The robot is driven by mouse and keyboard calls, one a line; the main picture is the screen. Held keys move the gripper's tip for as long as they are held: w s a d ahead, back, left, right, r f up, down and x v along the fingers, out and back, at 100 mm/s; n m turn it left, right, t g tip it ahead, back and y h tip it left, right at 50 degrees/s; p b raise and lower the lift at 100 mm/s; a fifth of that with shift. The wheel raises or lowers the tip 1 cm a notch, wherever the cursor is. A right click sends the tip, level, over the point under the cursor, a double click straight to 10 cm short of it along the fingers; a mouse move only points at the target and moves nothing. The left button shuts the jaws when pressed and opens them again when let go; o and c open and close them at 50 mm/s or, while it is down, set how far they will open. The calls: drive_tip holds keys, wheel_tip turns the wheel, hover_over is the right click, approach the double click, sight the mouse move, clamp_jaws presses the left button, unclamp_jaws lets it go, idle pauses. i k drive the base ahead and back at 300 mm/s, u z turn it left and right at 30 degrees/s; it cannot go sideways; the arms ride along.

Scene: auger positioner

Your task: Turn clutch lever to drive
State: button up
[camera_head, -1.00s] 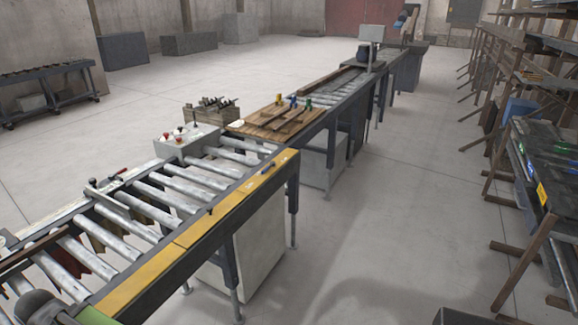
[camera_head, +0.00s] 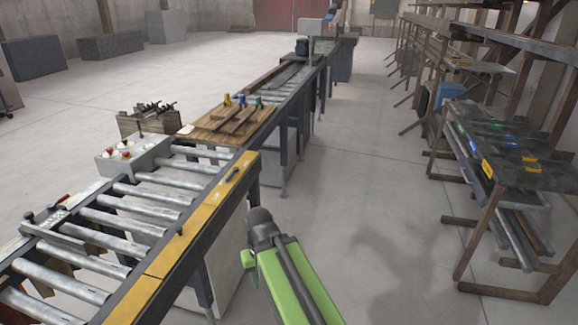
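I cannot tell for sure which part is the clutch lever. A small lever with a red grip (camera_head: 61,200) stands at the far left edge of the roller conveyor (camera_head: 143,207). My green arm link with a dark rounded end shows at the bottom centre, to the right of the conveyor. No gripper fingers show.
A grey control box (camera_head: 131,157) with red buttons stands at the conveyor's back edge. A wooden board (camera_head: 222,125) with coloured clamps lies beyond the rollers. A rack (camera_head: 510,190) stands on the right. The floor between conveyor and rack is clear.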

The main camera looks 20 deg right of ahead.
sight(235, 169)
drive_tip(key=z, duration=0.15)
drive_tip(key=k, duration=0.9)
drive_tip(key=u, duration=0.15)
drive_tip(key=i, duration=0.9)
drive_tip(key=z, duration=5.9)
drive_tip(key=i, duration=0.1)
drive_tip(key=z, duration=2.55)
drive_tip(key=k, duration=0.2)
drive_tip(key=u, duration=0.3)
drive_tip(key=k, duration=1.7)
